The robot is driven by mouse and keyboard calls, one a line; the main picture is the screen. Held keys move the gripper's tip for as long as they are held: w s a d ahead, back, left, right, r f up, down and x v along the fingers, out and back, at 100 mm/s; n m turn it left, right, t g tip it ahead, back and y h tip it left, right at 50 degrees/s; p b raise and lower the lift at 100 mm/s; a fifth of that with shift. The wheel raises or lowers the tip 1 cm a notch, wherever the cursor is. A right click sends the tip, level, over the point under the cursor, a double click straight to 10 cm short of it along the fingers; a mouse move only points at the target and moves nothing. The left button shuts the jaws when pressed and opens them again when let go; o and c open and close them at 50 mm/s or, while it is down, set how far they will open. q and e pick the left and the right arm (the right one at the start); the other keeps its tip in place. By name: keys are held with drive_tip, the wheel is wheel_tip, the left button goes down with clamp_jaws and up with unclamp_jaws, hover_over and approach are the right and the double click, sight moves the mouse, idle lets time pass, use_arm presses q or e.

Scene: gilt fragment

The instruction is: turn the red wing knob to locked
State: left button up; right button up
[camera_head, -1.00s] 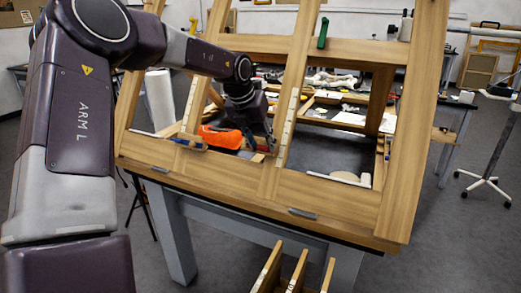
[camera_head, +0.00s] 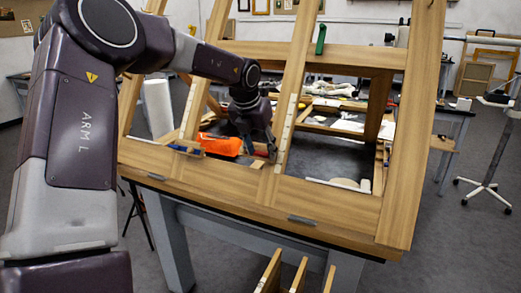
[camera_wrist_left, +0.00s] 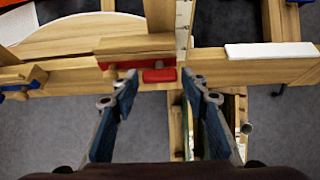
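The red wing knob (camera_wrist_left: 160,75) shows in the left wrist view on the lower wooden rail, just ahead of the gap between my left fingertips. A red strip (camera_wrist_left: 122,64) lies beside it at a wooden block. My left gripper (camera_wrist_left: 159,82) is open, with one dark blue finger to each side of the knob's line; contact cannot be told. In the head view the left gripper (camera_head: 258,150) reaches down to the frame's lower rail beside the middle upright and mostly hides the red knob. My right gripper is not in view.
The wooden frame (camera_head: 340,202) has several uprights around the arm. A blue knob (camera_head: 187,149) sits left on the rail, a green one (camera_head: 321,38) high up. An orange object (camera_head: 220,145) lies behind the rail. Wooden boards (camera_head: 300,275) stand below in front.

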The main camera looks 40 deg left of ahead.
use_arm(q)
drive_tip(key=shift+o, duration=0.7)
drive_tip(key=shift+r, duration=0.1)
drive_tip(key=v, duration=1.1)
drive_tip(key=shift+r, duration=0.35)
drive_tip(key=shift+s+d, duration=0.1)
drive_tip(key=shift+s, duration=0.1)
